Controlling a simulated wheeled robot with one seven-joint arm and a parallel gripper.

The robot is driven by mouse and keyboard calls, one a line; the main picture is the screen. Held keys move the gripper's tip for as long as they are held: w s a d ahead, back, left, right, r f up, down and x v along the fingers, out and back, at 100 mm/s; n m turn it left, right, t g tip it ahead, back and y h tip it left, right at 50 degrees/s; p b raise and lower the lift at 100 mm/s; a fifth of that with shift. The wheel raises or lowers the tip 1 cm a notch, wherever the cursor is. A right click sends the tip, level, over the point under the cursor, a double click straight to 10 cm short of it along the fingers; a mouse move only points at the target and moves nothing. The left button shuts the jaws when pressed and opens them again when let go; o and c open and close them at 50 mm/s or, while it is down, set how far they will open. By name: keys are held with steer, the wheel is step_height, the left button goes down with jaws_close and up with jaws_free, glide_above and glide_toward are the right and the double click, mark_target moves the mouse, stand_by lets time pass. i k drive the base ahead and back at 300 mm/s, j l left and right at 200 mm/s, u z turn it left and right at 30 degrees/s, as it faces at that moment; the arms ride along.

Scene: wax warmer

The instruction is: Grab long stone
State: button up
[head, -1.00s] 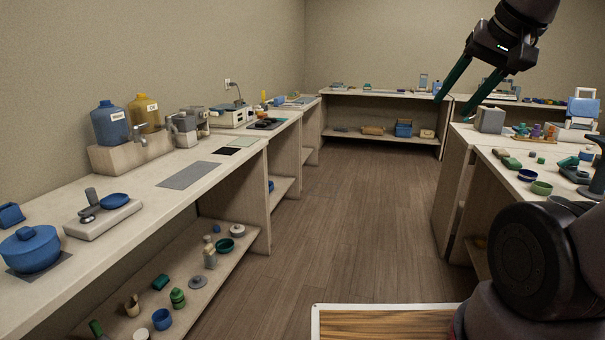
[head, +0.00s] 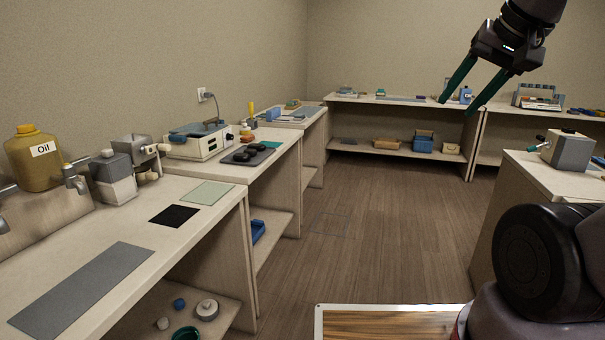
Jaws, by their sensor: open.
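Several dark rounded stones (head: 240,156) sit on a dark grey tray (head: 268,158) on the left counter, in the middle distance. They are small in view, and I cannot tell which of them is the long one. My gripper (head: 456,107) is raised at the upper right of the head view, with its two green fingers spread apart and nothing between them. It is well apart from the tray and the stones.
A white and blue warmer (head: 197,141) stands beside the tray. An oil jug (head: 34,158) and a grey dispenser (head: 112,176) are nearer on the left counter. A grey box (head: 569,150) stands on the right counter. The wooden floor (head: 375,220) between the counters is clear.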

mark_target(258, 146)
steer(key=i, duration=2.15)
steer(key=i+l+u, duration=0.1)
steer(key=i+u, duration=0.2)
steer(key=i, duration=0.25)
